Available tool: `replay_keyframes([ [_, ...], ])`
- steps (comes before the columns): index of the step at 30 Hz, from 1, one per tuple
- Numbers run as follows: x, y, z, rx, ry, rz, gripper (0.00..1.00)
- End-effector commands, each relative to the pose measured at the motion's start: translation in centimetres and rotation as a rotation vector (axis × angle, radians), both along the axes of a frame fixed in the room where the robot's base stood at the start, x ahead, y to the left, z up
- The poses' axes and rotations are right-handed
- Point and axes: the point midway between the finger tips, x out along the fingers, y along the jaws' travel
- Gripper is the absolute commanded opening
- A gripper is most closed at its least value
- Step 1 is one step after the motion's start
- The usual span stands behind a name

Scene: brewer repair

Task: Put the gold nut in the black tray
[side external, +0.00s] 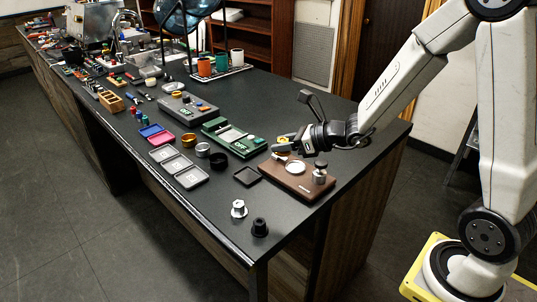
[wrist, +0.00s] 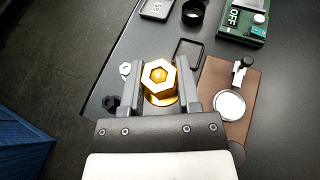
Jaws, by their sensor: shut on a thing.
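The gold nut (wrist: 160,75) is a hexagonal piece with a round flange, held between the two fingers of my gripper (wrist: 158,70). In the side view the nut (side external: 283,140) shows as a small yellow spot at the fingertips of my gripper (side external: 283,147), above the far end of the brown board. The black tray (side external: 247,176) is a small, shallow square lying empty on the bench, to the left of the brown board. In the wrist view the tray (wrist: 187,52) lies ahead and to the right of the nut, partly behind the right finger.
The brown board (side external: 290,185) carries a white disc and a metal knob. A green scale (side external: 232,138) and a black ring (side external: 218,160) stand beyond the tray. A silver nut (side external: 239,208) and a black knob (side external: 260,228) stand near the front edge.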

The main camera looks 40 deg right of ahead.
Motion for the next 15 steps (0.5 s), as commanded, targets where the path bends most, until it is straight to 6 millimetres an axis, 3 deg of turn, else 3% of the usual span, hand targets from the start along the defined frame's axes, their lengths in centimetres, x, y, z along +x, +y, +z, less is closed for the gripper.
replay_keyframes([
  [15, -1.0, 0.4, -1.6, 0.001, -0.001, -0.164, 0.00],
])
